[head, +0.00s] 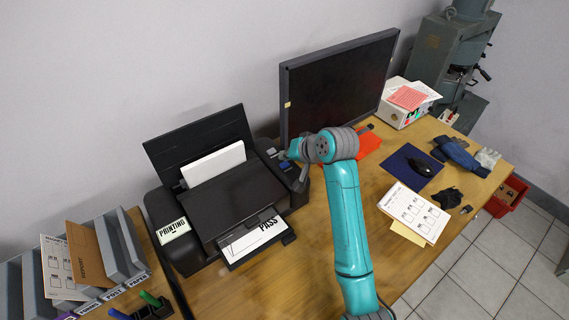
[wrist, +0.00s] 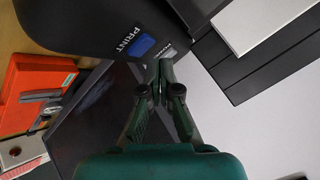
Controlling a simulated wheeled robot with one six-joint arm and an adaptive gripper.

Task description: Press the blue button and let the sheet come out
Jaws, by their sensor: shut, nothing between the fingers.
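The black printer (head: 240,195) stands on the wooden desk. Its display card (head: 173,230) reads PRINTING. A white sheet (head: 255,238) marked PASS lies in its front output tray. The blue button (wrist: 141,46), labelled PRINT, sits on the printer's panel beside a grey button (wrist: 167,52). The blue button also shows in the head view (head: 285,165). My gripper (wrist: 160,66) is shut and empty, its tips by the panel near the two buttons. I cannot tell whether they touch it. In the head view my gripper (head: 288,154) is at the printer's right end.
White paper (head: 213,163) stands in the printer's rear feed. A dark monitor (head: 338,85) is close behind my gripper. An orange-red thing (head: 368,144) lies to the right. A file rack (head: 128,240) stands left of the printer.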

